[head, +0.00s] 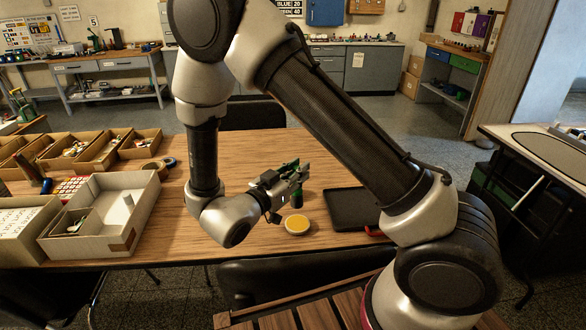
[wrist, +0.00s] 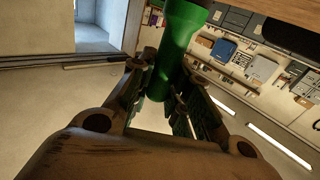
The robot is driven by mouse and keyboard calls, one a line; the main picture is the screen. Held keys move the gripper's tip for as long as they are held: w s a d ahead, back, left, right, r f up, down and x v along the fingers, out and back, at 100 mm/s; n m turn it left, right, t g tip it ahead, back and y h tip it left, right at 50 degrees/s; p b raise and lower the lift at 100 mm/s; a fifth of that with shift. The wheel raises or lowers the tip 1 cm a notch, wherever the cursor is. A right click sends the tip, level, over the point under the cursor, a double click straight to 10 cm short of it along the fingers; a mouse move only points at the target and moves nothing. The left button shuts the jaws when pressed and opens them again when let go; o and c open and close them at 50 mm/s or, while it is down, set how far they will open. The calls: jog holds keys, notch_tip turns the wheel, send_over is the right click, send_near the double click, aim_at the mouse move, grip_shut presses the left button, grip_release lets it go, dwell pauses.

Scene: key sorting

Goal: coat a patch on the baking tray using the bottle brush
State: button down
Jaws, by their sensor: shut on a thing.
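My gripper (head: 292,178) is over the wooden table, shut on a green thing that I take for the bottle brush. In the wrist view the brush (wrist: 182,45) shows as a green shaft, wider at the top, between the two fingers (wrist: 160,88). In the head view a dark green part (head: 297,198) shows just below the fingers; its end is too small to make out. The black baking tray (head: 345,211) lies flat on the table to the right of my gripper, partly hidden by my arm. A round dish with yellow contents (head: 297,225) stands below my gripper in the picture, left of the tray.
A pale open box (head: 128,238) and several cardboard bins (head: 95,150) stand on the left of the table (head: 245,150). Tape rolls (head: 160,165) lie nearby. Something red (head: 375,231) shows at the tray's near edge. A black chair (head: 252,114) stands behind the table.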

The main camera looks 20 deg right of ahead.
aim_at(294, 196)
jog(key=shift+s+d+f, duration=0.15)
jog(key=shift+f, duration=2.85)
jog(key=shift+f, duration=0.55)
jog(key=shift+r, duration=3.55)
